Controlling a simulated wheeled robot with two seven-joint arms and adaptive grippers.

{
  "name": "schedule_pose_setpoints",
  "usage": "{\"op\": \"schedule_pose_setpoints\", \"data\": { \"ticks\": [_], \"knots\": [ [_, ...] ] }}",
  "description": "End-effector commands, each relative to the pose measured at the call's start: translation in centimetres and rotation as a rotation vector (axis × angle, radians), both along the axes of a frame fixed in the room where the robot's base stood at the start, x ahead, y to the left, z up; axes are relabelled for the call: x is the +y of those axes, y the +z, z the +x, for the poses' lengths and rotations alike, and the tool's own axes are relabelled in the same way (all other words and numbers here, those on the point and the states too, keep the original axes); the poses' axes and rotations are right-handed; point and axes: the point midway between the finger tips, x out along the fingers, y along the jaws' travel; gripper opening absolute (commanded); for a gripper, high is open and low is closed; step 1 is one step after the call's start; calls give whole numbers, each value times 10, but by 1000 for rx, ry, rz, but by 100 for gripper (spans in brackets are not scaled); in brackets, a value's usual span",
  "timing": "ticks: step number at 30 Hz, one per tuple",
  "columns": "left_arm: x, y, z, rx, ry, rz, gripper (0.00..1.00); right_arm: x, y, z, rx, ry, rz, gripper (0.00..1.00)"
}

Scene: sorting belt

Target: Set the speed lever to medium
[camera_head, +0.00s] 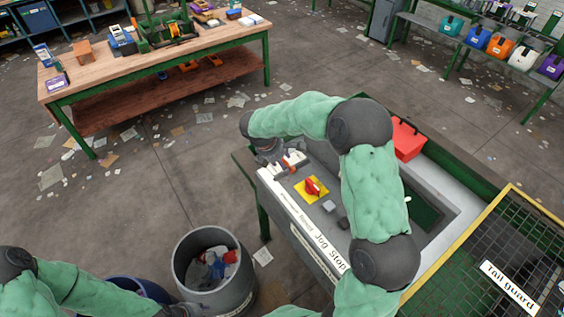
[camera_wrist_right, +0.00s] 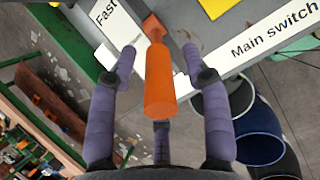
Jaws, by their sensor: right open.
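The orange speed lever (camera_wrist_right: 160,78) stands out from the grey control panel in the right wrist view. Its thick handle points toward the camera, between the spread purple fingers of my right gripper (camera_wrist_right: 159,56). The fingers are open, with gaps on both sides of the handle. A white label reading "Fast" (camera_wrist_right: 106,16) is left of the lever's base; other speed labels cannot be read. In the head view my right gripper (camera_head: 270,152) is at the panel's far left end, partly hiding the orange lever (camera_head: 289,167). My left gripper (camera_head: 184,310) is barely visible at the bottom edge.
A red switch on a yellow plate (camera_head: 312,189) sits right of the lever, with grey buttons beyond. A "Main switch" label (camera_wrist_right: 274,30) is on the panel edge. A red box (camera_head: 406,140) stands behind my right arm. A grey bin (camera_head: 210,296) stands before the panel.

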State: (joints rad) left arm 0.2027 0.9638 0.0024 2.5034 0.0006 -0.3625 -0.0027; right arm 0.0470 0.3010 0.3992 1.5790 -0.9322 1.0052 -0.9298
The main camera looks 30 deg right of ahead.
Motion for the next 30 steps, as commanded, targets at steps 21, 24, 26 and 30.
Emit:
{"op": "schedule_pose_setpoints", "data": {
  "ticks": [21, 24, 26, 30],
  "knots": [
    [0, 0, 0, 0, 0, 0, 40, -2, -7, 0, 1, 1, 1, 0],
    [0, 2, 0, 0, 0, 0, 40, -3, -6, 0, 3, 0, 8, 0],
    [0, 7, 0, 0, 0, 0, 40, -4, -5, -1, 7, -3, 23, 0],
    [0, 24, 0, 0, 0, 0, 40, -9, -1, -1, 14, -4, 85, 0]
  ]
}}
